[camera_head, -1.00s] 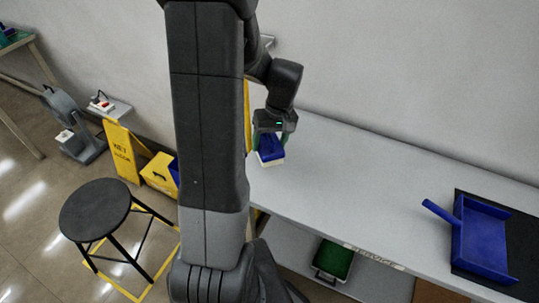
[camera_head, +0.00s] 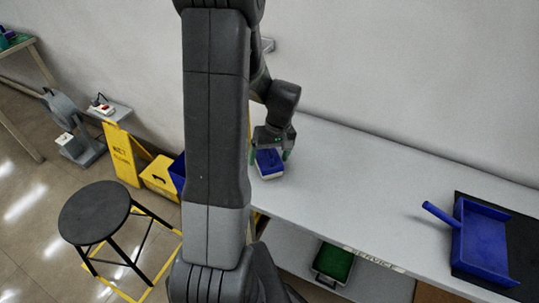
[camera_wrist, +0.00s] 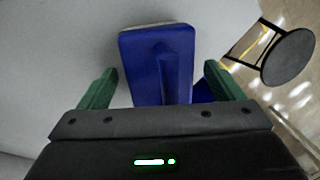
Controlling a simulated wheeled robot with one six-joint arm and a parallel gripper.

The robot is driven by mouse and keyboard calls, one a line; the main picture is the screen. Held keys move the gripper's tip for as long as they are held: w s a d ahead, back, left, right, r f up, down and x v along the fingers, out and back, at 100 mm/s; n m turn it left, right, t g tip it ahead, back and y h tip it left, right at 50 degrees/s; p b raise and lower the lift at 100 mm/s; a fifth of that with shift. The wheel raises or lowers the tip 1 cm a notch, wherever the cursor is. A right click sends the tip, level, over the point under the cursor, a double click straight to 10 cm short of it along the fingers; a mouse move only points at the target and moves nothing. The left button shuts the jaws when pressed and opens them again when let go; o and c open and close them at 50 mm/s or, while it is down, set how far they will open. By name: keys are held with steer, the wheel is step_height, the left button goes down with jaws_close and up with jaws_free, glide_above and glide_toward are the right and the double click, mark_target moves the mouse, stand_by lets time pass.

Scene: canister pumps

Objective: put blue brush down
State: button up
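The blue brush (camera_head: 269,160) with a pale bristle base sits on the left end of the grey bench (camera_head: 330,180). In the wrist view the brush (camera_wrist: 160,62) lies between the two green fingers, with its raised handle along the middle. My gripper (camera_head: 269,154) is directly over the brush. In the wrist view my gripper (camera_wrist: 161,88) is open, with a gap between each finger and the brush's sides. The underside of the brush is mostly hidden.
A blue dustpan (camera_head: 483,240) lies on a black mat (camera_head: 523,238) at the bench's right end. A green tray (camera_head: 333,262) is on the lower shelf. A black stool (camera_head: 95,211) and a yellow wet-floor sign (camera_head: 124,155) stand left. The bench's middle is clear.

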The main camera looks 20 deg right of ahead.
mark_target(277, 155)
steer(key=shift+r, duration=0.1)
step_height(277, 155, up, 12)
steer(key=d, duration=0.2)
steer(key=shift+d, duration=0.15)
steer(key=shift+s, duration=0.1)
stand_by(0.3)
steer(key=f, duration=0.4)
steer(key=a+f, duration=0.1)
steer(key=f, duration=0.3)
steer(key=a+f, duration=0.1)
steer(key=f, duration=0.3)
steer(key=shift+a+f, duration=0.25)
step_height(277, 155, up, 3)
steer(key=shift+r, duration=0.1)
steer(key=shift+d+r, duration=0.1)
steer(key=shift+r, duration=0.25)
